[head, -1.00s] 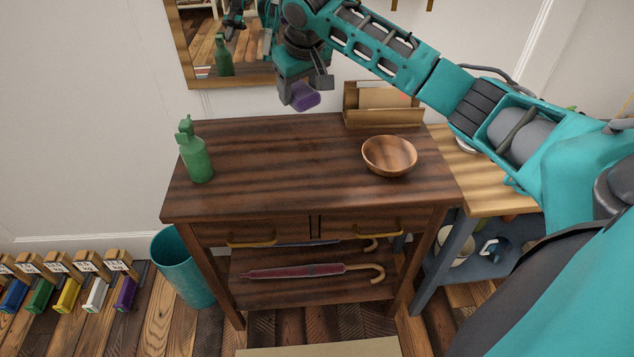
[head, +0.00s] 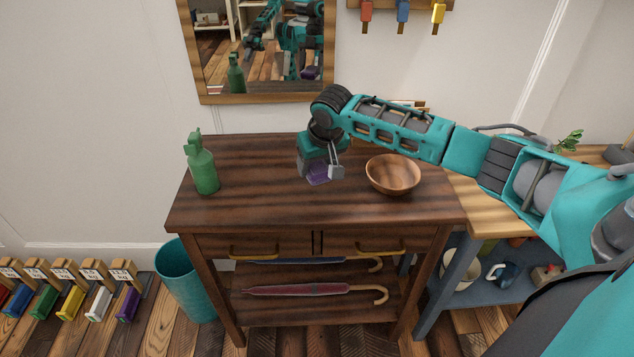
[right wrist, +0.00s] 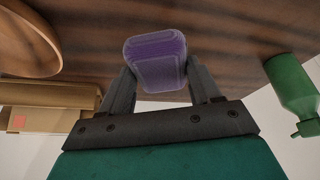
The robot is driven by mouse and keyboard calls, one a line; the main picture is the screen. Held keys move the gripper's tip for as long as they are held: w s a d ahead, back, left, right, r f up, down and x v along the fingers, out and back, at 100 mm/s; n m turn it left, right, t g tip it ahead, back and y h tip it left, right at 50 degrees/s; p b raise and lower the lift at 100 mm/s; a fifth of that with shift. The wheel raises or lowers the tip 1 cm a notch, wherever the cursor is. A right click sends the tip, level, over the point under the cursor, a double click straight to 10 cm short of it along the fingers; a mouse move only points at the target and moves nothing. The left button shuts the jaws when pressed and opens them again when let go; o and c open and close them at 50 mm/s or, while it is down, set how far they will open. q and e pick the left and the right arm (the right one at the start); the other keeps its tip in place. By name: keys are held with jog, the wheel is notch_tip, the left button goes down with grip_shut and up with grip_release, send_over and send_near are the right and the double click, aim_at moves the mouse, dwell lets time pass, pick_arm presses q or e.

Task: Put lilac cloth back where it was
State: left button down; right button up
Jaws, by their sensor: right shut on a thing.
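The lilac cloth (head: 319,174) is a small folded purple pad. My right gripper (head: 320,172) is shut on it, above the middle of the dark wooden console table (head: 270,205), between the green bottle and the wooden bowl. In the right wrist view the cloth (right wrist: 156,60) sits between the two fingertips, close to the tabletop; I cannot tell whether it touches the wood. My left gripper is not in view on the table.
A green spray bottle (head: 202,168) stands at the table's left. A wooden bowl (head: 393,174) stands close on the right of my gripper. A letter holder (right wrist: 45,105) is at the back, mostly hidden by my arm in the head view. A mirror (head: 215,98) hangs behind.

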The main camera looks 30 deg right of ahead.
jog(key=shift+f+b, duration=0.3)
jog(key=shift+f, duration=2.4)
jog(key=shift+f, duration=0.15)
jog(key=o, duration=0.9)
jog(key=shift+o, duration=0.2)
